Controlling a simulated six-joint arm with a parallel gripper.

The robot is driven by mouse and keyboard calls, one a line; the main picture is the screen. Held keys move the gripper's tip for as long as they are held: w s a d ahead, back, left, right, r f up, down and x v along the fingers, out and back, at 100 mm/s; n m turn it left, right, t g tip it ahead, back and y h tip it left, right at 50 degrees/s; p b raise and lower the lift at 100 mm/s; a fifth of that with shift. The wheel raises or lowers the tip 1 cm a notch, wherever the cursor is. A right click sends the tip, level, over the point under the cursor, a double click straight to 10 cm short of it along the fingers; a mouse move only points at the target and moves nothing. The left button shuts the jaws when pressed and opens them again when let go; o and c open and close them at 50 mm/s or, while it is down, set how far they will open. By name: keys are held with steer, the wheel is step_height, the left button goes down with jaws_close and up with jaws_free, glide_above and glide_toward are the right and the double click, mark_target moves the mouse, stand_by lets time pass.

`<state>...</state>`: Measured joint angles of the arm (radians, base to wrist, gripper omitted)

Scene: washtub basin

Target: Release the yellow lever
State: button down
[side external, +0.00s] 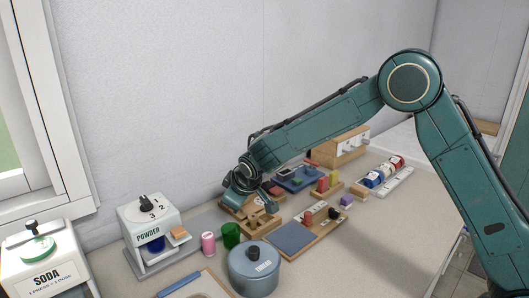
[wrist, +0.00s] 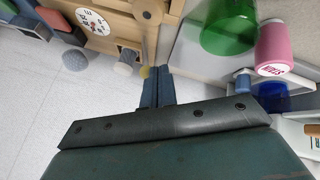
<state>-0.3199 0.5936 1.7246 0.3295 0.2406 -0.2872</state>
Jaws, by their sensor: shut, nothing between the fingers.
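In the wrist view, my gripper (wrist: 157,75) has its two fingers together with nothing between them. A small yellow piece (wrist: 145,72), which may be the tip of the yellow lever, shows right beside the fingertips. I cannot tell whether they touch. A wooden bar (wrist: 150,45) runs from there toward a dark round knob on a wooden unit (wrist: 174,10). In the side external view, my gripper (side external: 243,190) is low over wooden fixtures (side external: 262,222) at the back of the counter. My wrist hides part of them, and the yellow lever cannot be made out there.
A green cup (side external: 231,235), a pink can (side external: 208,243) and a powder dispenser (side external: 148,225) stand left of my gripper. A blue-grey pot (side external: 254,272) is in front. Boards with coloured blocks (side external: 300,178) lie to the right. The front right counter is clear.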

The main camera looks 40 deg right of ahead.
steer(key=shift+d+r, duration=0.15)
steer(key=shift+d, duration=0.05)
steer(key=d+y, duration=0.1)
steer(key=d, duration=0.1)
steer(key=d+m+y, duration=0.1)
steer(key=y, duration=0.1)
steer(key=shift+d+r, duration=0.35)
steer(key=shift+r, duration=0.2)
steer(key=shift+r, duration=0.65)
steer(key=shift+a, duration=0.1)
stand_by(0.4)
